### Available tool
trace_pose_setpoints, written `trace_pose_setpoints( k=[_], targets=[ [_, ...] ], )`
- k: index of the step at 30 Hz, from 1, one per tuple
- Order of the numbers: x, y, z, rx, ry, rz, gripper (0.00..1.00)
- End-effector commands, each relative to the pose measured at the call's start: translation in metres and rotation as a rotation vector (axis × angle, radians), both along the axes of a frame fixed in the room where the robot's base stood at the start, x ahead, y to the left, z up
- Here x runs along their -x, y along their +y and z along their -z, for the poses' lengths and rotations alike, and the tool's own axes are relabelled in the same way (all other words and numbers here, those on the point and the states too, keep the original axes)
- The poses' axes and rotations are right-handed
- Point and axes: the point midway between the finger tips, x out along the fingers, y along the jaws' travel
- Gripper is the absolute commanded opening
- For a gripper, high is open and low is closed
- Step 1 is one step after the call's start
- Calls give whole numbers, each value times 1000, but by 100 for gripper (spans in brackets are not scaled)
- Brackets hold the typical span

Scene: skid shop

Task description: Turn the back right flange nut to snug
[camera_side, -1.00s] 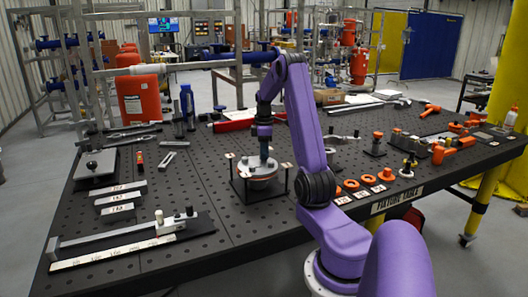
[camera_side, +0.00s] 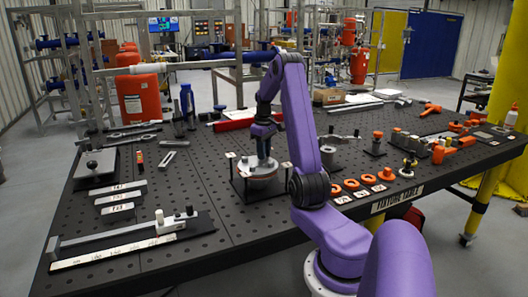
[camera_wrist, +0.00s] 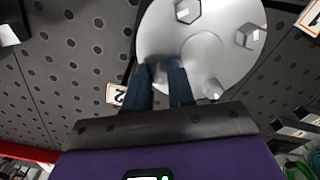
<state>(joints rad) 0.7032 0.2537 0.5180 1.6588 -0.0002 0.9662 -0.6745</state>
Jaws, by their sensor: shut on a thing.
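The round silver flange (camera_side: 262,172) sits on a dark square fixture on the table. In the wrist view the flange (camera_wrist: 205,52) fills the top centre, with hex nuts (camera_wrist: 187,10) (camera_wrist: 250,37) and a pointed stud or nut (camera_wrist: 212,88) near its rim. My gripper (camera_wrist: 159,68) points down at the flange's rim, its two dark fingers close together. It is shut on a flange nut, mostly hidden between the fingers. In the side view my gripper (camera_side: 262,152) is just above the flange, and the nuts are too small to tell apart.
Numbered tags (camera_wrist: 115,94) lie around the flange. On the side view's left are grey bars (camera_side: 120,198) and a long measuring tool (camera_side: 125,240). Orange rings (camera_side: 360,186) lie right of the fixture. Perforated tabletop around the fixture is mostly clear.

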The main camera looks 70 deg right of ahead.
Motion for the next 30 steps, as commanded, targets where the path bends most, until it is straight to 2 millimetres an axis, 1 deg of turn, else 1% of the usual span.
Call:
trace_pose_setpoints(
  k=[1,17,18,19,20,30],
  targets=[
    [-1,-1,-3,5,-4,10,0],
    [-1,-1,-3,7,-4,29,0],
    [-1,-1,-3,7,-5,29,36],
    [-1,-1,-3,7,-4,29,46],
    [-1,-1,-3,6,-5,29,49],
    [0,0,-1,2,-1,17,49]
  ],
)
